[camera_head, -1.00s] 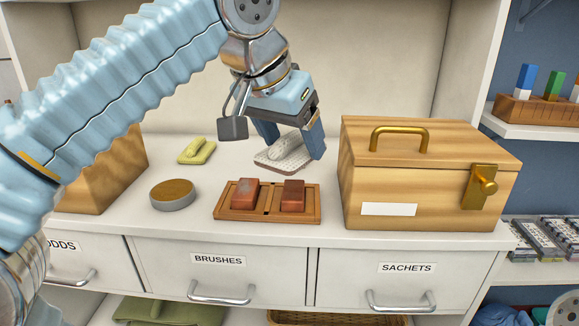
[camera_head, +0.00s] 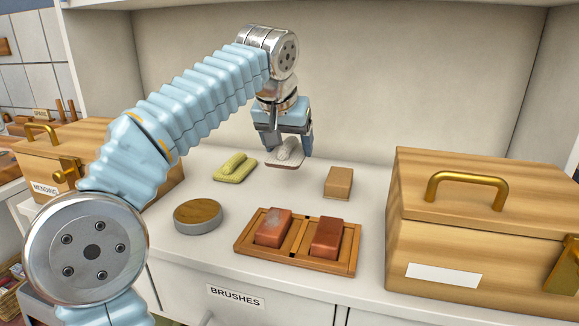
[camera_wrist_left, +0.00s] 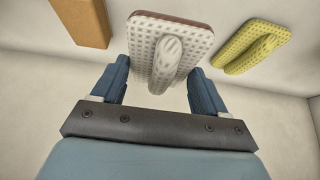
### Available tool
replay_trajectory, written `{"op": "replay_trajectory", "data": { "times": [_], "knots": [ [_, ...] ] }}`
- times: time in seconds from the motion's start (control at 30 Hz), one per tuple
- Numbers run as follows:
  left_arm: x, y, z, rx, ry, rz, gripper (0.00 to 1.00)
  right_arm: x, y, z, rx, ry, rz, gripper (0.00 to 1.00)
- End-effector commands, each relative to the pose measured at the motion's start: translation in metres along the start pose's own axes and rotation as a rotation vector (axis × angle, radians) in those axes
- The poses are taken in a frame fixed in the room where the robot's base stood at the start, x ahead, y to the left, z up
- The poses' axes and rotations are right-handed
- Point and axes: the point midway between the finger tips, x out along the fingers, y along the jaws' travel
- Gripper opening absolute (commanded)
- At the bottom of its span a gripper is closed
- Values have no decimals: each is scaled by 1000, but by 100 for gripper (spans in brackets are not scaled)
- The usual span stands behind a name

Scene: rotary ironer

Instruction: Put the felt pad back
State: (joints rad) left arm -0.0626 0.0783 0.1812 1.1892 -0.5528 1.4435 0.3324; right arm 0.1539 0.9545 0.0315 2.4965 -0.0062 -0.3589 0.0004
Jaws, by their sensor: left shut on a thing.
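The felt pad (camera_head: 284,161), a pale dotted pad with a rounded grip and a reddish-brown edge, is at my left gripper (camera_head: 288,148) toward the back of the counter. In the left wrist view the pad (camera_wrist_left: 178,28) shows its grip between the two blue fingers of my left gripper (camera_wrist_left: 160,85), which is shut on it. I cannot tell whether the pad touches the counter. A yellow-green pad (camera_head: 234,168) with a similar grip lies just left of it. My right gripper is not in view.
A tan block (camera_head: 338,183) lies right of the pad. In front are a wooden tray (camera_head: 298,240) with two reddish blocks and a round wood-topped disc (camera_head: 198,216). A wooden box (camera_head: 480,215) stands at right, another (camera_head: 70,150) at left. The back wall is close behind.

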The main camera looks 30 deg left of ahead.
Motion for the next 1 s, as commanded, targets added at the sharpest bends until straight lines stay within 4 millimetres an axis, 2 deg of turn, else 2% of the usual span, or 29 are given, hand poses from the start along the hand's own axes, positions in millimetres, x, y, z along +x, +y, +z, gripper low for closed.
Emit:
{"op": "replay_trajectory", "data": {
  "times": [0.03, 0.17, 0.3, 0.43, 0.9, 0.93, 1.0],
  "knots": [
    [7, -1, 0, -1, -2, -1, 49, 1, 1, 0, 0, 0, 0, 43],
    [17, -2, -2, -1, 0, 0, 49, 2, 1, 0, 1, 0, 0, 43],
    [41, -6, -5, -1, -4, -2, 49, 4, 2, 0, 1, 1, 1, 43],
    [60, -6, 6, 0, -2, -1, 49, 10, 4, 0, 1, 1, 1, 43],
    [69, -6, 11, 0, 0, 1, 49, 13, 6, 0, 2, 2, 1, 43],
    [68, -6, 10, 0, 0, 1, 78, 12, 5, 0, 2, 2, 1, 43],
    [68, -6, 10, 0, 0, 1, 89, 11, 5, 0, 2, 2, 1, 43]
  ]
}}
